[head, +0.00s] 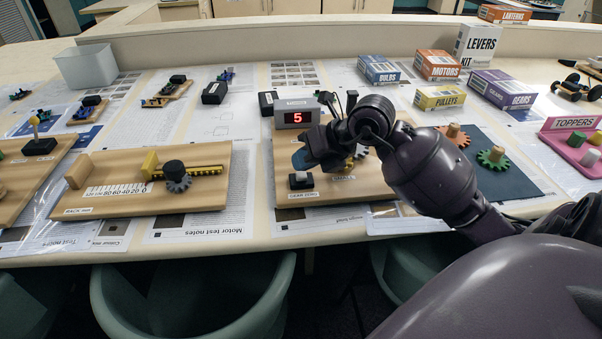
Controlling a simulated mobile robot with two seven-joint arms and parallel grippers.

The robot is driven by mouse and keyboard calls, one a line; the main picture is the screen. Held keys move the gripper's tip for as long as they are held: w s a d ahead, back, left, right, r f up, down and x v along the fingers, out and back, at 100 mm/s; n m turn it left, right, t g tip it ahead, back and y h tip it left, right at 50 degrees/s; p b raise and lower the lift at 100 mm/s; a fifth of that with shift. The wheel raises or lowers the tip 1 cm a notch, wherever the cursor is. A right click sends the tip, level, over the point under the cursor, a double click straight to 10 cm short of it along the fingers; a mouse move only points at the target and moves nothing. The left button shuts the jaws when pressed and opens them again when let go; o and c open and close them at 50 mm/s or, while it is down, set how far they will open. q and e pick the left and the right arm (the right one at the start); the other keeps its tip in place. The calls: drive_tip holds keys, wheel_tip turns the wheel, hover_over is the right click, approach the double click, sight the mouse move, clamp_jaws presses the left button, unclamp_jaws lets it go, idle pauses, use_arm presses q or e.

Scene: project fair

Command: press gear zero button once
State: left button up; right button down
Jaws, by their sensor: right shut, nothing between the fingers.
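The gear zero button (301,177) is a pale cap on a small black base near the front left of a wooden board (340,190). A label in front of it seems to read GEAR ZERO. A grey counter box (297,112) behind it shows a red 5. My right gripper (299,163) is shut and empty, its tips just above the button in the picture. I cannot tell whether they touch it. My right wrist and forearm hide much of the board and its gear. My left gripper is not in view.
A rack-and-pinion board (110,167) stands to the left. Kit boxes, such as the yellow pulleys box (440,97), stand behind. Green chairs (190,300) are below the table's front edge.

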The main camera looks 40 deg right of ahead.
sight(303, 173)
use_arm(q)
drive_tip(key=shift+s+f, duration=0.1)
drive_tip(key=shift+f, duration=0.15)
use_arm(e)
drive_tip(key=shift+f, duration=0.4)
idle(0.5)
drive_tip(key=shift+r, duration=0.4)
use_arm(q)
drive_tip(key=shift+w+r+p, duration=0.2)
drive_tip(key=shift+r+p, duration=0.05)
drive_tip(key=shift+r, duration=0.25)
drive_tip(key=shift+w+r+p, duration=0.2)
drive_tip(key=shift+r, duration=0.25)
use_arm(e)
drive_tip(key=shift+r, duration=0.5)
drive_tip(key=shift+r, duration=0.25)
drive_tip(key=shift+r+p, duration=1.65)
drive_tip(key=shift+r, duration=0.65)
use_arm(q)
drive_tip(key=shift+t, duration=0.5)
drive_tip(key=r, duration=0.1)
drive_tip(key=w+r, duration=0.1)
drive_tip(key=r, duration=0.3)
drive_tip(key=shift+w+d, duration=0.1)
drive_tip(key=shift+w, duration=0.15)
use_arm(e)
drive_tip(key=shift+f, duration=0.1)
